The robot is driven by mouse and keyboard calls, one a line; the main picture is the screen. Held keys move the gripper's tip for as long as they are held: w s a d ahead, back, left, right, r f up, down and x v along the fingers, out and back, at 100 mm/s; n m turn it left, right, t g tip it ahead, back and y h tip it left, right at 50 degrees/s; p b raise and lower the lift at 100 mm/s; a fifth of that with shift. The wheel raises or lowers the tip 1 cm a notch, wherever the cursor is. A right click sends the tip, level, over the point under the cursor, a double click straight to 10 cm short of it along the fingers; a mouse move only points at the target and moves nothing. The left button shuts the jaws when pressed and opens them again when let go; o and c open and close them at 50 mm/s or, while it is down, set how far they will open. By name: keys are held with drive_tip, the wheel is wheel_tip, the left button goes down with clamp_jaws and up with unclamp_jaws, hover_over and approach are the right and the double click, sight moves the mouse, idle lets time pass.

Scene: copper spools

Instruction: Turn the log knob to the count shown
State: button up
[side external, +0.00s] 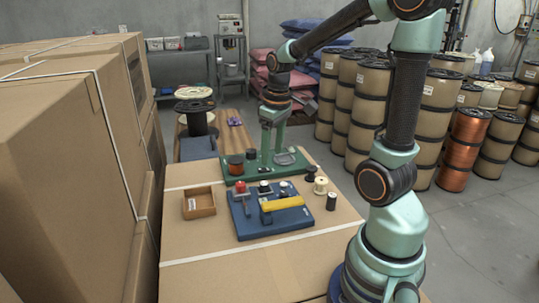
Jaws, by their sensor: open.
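My gripper (272,148) points down with its two teal fingers apart, over the green board (228,180) at the back of the cardboard-topped work surface. No object shows between the fingers. The blue board (268,231) lies in front of it, nearer the camera. It carries a red knob-like part (240,186), a yellow bar (283,203) and small dark and grey parts. I cannot tell which part is the log knob, and no count is readable.
An open cardboard tray (199,205) is left of the blue board. A dark brown spool (235,165) is on the green board. A cream spool (321,186) and a black spool (331,201) stand right. Tall boxes (60,150) wall the left. The front of the surface is clear.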

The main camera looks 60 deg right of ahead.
drive_tip(key=g, duration=0.1)
hover_over(284, 193)
wheel_tip(284, 193, down, 4)
drive_tip(key=shift+y, duration=0.3)
wheel_tip(284, 193, down, 12)
drive_tip(key=shift+d+r, duration=0.1)
drive_tip(key=shift+r, duration=0.15)
clamp_jaws()
